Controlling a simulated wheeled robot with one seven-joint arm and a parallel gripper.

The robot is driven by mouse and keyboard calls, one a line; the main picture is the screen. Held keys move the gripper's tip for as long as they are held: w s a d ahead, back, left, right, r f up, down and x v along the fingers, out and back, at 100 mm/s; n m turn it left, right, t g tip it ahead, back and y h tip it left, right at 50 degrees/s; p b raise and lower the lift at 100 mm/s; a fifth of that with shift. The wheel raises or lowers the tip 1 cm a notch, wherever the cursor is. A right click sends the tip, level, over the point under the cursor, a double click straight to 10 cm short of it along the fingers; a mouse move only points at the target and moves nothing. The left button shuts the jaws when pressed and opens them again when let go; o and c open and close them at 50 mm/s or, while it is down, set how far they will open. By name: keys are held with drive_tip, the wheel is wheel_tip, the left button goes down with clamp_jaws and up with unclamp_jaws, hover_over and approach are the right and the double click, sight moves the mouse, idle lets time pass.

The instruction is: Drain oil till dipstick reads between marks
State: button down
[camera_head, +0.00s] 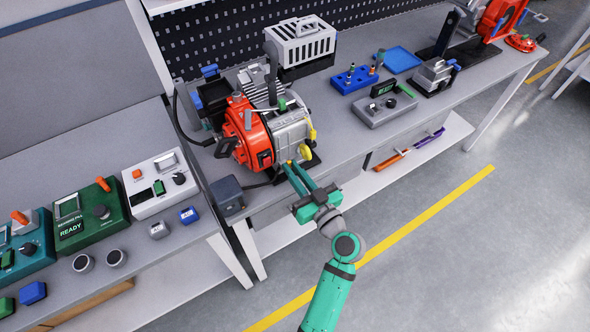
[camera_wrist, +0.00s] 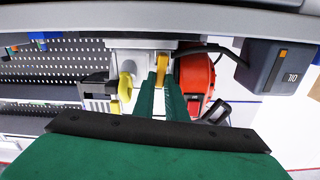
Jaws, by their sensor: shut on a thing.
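The engine (camera_head: 270,135), with a red housing and grey metal block, stands on the bench. My gripper (camera_head: 291,166) is at its lower front side, the fingers angled up to it. In the wrist view, my gripper (camera_wrist: 160,82) is shut on a small yellow part (camera_wrist: 162,66) low on the engine, probably the drain plug. A round yellow cap (camera_head: 305,152) is just right of the fingertips. A yellow handle (camera_head: 311,131), perhaps the dipstick's, sits above that cap. The dipstick's marks and the oil level are hidden.
A blue socket holder (camera_head: 354,80) and grey control box (camera_head: 385,108) stand right. The floor in front is clear.

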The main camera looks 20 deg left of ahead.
drive_tip(key=shift+s+f, duration=0.1)
idle(0.3)
drive_tip(key=c, duration=2)
unclamp_jaws()
drive_tip(key=shift+c, duration=0.2)
drive_tip(key=v, duration=1)
drive_tip(key=shift+s+d, duration=0.3)
idle(3.7)
